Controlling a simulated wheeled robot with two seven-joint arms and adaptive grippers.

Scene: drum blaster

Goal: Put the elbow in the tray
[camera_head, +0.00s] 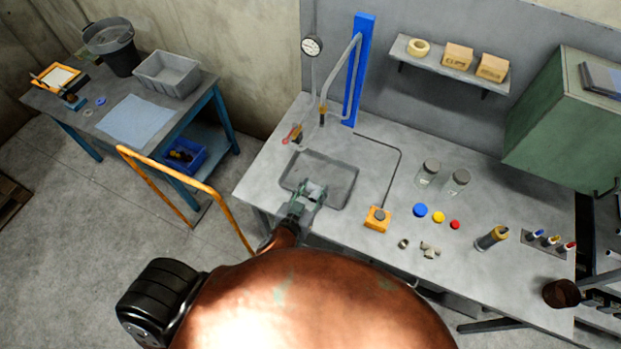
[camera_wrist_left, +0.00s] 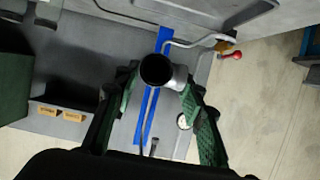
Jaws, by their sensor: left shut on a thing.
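My left gripper (camera_head: 308,194) is shut on the elbow. The elbow is a grey metal pipe bend with a dark round opening, and it shows clearly between the fingers (camera_wrist_left: 160,92) in the left wrist view (camera_wrist_left: 177,76). In the head view the elbow is hard to tell apart from the fingers. The gripper is over the front part of a shallow grey tray (camera_head: 335,164) on the workbench. I cannot tell how high the elbow is above the tray. The tray looks empty where it shows; the gripper hides part of its front. My right gripper is not in view.
The workbench (camera_head: 375,160) carries a blue post (camera_head: 358,70) with a pipe behind the tray, and an orange button box (camera_head: 377,218) to its right. Jars, coloured caps and small metal fittings (camera_head: 430,250) lie further right. A grey bin (camera_head: 166,74) stands on the left table.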

